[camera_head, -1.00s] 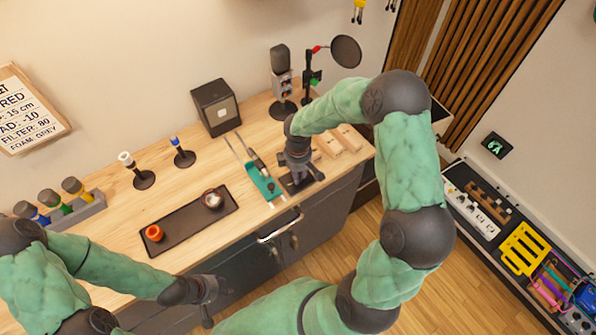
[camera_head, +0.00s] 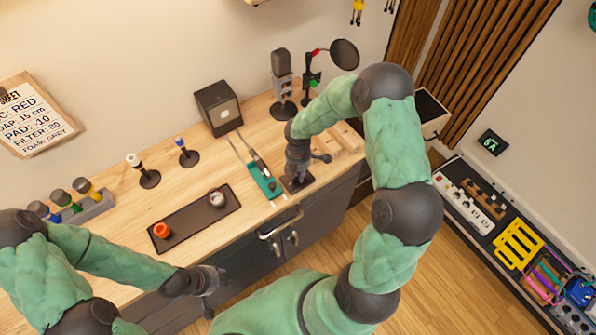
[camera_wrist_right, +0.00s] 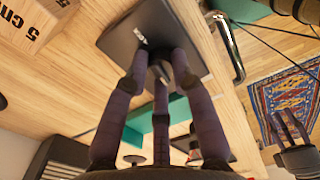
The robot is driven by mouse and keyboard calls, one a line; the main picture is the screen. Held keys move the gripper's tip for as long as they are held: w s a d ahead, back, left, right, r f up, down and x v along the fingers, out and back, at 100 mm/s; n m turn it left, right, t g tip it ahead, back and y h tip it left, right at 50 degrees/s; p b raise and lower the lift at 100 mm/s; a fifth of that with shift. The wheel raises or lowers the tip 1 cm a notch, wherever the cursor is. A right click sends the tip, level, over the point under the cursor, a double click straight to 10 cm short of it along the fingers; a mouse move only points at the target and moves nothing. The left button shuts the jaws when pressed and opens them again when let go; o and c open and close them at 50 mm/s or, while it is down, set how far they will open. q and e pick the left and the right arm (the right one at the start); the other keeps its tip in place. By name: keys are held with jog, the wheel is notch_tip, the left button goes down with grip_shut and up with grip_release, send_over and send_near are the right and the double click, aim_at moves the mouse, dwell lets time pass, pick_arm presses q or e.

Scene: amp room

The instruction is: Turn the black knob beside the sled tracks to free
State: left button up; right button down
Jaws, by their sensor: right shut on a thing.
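The black knob (camera_wrist_right: 158,70) stands on a dark square plate (camera_wrist_right: 140,40) on the desk. The plate also shows in the head view (camera_head: 297,184), beside the teal base (camera_head: 263,180) with its two thin tracks. My right gripper (camera_head: 298,172) points down over the plate. In the right wrist view its fingers (camera_wrist_right: 160,75) are closed in around the knob, hiding much of it; its pointer cannot be read. My left gripper (camera_head: 212,281) is off the desk's front edge, empty, with its fingers apart; it also shows in the right wrist view (camera_wrist_right: 290,130).
A black tray (camera_head: 180,232) with an orange cup and a small round item lies to the left. Wooden blocks (camera_head: 340,142) lie close right of my right gripper. A microphone (camera_head: 282,75) and pop filter stand behind. A cabinet handle (camera_head: 280,224) juts out in front.

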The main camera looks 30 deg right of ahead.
aim_at(298, 175)
jog(key=shift+n, duration=0.4)
jog(key=c, duration=1)
grip_release()
jog(key=shift+r, duration=0.1)
notch_tip(298, 175, up, 12)
jog(key=shift+f, duration=0.1)
